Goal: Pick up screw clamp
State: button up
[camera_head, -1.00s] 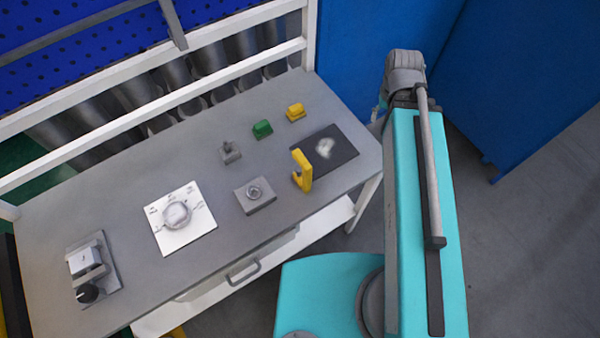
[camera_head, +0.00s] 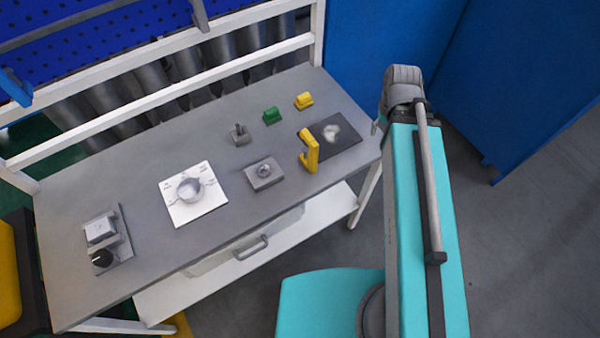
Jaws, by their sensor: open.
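The screw clamp appears to be the yellow C-shaped piece (camera_head: 312,153) standing upright near the right end of the grey workbench (camera_head: 130,180). It stands at the left edge of a dark mat (camera_head: 345,143).
A yellow block (camera_head: 304,101), green block (camera_head: 271,116) and grey fixture (camera_head: 239,134) stand behind the clamp. A grey block (camera_head: 265,174), white plate (camera_head: 210,207) and grey device (camera_head: 106,238) lie left. A white rail (camera_head: 160,102) borders the back; blue panels (camera_head: 530,80) stand right.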

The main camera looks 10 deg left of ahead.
aim_at(310, 160)
jog(key=k, duration=1.95)
jog(key=u, duration=1.15)
jog(key=i, duration=1)
jog(key=z, duration=0.05)
